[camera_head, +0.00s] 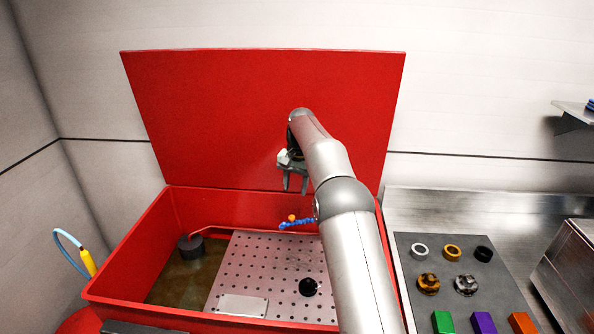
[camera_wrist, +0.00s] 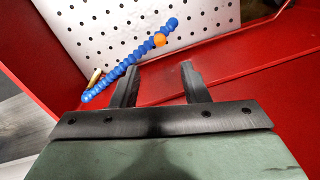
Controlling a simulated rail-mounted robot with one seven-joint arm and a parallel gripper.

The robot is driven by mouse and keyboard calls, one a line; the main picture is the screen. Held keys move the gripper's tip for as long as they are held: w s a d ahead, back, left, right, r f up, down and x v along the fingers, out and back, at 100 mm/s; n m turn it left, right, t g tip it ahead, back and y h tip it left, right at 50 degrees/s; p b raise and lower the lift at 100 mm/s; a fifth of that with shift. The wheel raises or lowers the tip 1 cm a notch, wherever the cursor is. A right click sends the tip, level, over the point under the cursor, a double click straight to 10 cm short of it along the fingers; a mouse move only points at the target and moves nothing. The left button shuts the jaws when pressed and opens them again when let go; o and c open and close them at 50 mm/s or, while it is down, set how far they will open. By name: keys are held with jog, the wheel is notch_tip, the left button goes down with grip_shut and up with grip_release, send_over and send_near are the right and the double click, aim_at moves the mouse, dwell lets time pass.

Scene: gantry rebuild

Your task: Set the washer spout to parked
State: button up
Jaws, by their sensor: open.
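The washer spout is a blue segmented hose (camera_head: 297,223) with an orange piece (camera_head: 291,217) on it, above the perforated plate inside the red tub. In the head view its right end is hidden behind my arm. The wrist view shows the blue spout (camera_wrist: 130,60) slanting from lower left to upper right, with the orange piece (camera_wrist: 159,40) near its upper end. My gripper (camera_head: 295,188) is open and empty above the spout, in front of the raised red lid. In the wrist view its two fingers (camera_wrist: 157,80) point toward the spout, apart from it.
The red lid (camera_head: 220,110) stands open behind. A grey mat (camera_head: 440,265) with rings and colored blocks lies right.

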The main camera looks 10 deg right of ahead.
notch_tip(320, 180, up, 7)
jog(key=shift+s+d+f+p, duration=0.15)
jog(key=shift+d+p, duration=0.1)
jog(key=shift+p, duration=0.2)
jog(key=s+r+n, duration=0.2)
jog(key=s+r, duration=0.1)
jog(key=s, duration=0.8)
jog(key=s+r+n, duration=0.1)
jog(key=s+r, duration=0.2)
jog(key=s, duration=0.9)
jog(key=s+f+n, duration=0.1)
jog(key=s+f, duration=0.4)
jog(key=s, duration=0.7)
jog(key=s+f+n, duration=0.2)
jog(key=s+f, duration=0.4)
jog(key=s, duration=0.7)
jog(key=shift+a+h, duration=0.4)
